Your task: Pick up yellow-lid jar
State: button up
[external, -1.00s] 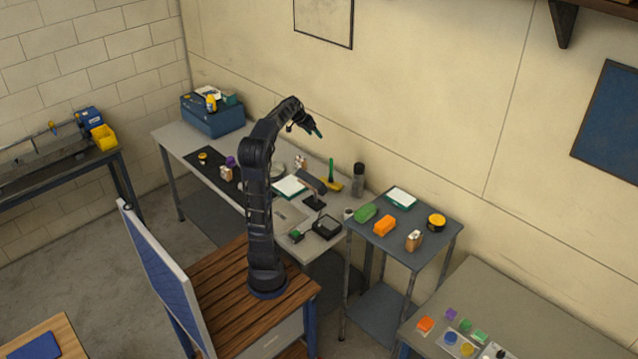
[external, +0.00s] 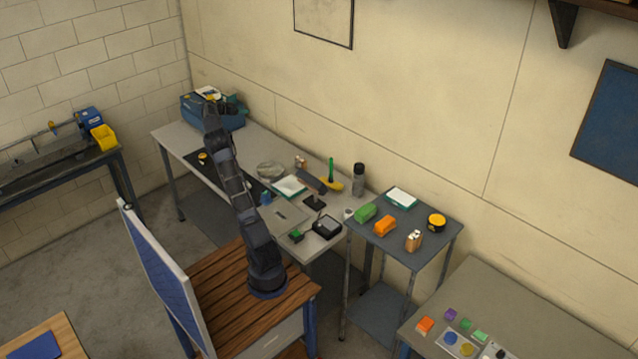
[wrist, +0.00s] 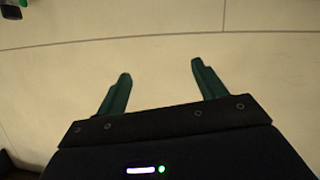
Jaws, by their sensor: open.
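A small jar with a yellow lid (external: 203,156) stands on the dark mat at the left part of the long grey bench in the external view. It is too small there to make out in detail. My gripper (wrist: 160,70) shows in the wrist view with its two green fingers apart and nothing between them. In the external view my arm reaches up and left, its end high near the blue toolbox, beyond the jar. The fingers are hard to make out there. The wrist view faces the bare wall, and the jar is not in it.
The blue toolbox (external: 221,121) with items on top stands at the bench's far left end. A dark bottle (external: 358,180) stands near the wall.

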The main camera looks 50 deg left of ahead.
jog(key=s+a+f+n+t+y, duration=0.1)
jog(key=s+a+f+t+y, duration=0.15)
jog(key=s+a, duration=1)
jog(key=s+a+f+n+t+y, duration=0.1)
jog(key=s+a+f+y, duration=0.25)
jog(key=s+a, duration=0.95)
send_near(203, 158)
notch_tip(203, 158, down, 2)
jog(key=a, duration=0.2)
jog(key=x, duration=1.1)
jog(key=shift+r, duration=0.15)
jog(key=shift+d, duration=0.1)
jog(key=c, duration=1.1)
jog(key=shift+o, duration=0.2)
jog(key=shift+r, duration=0.1)
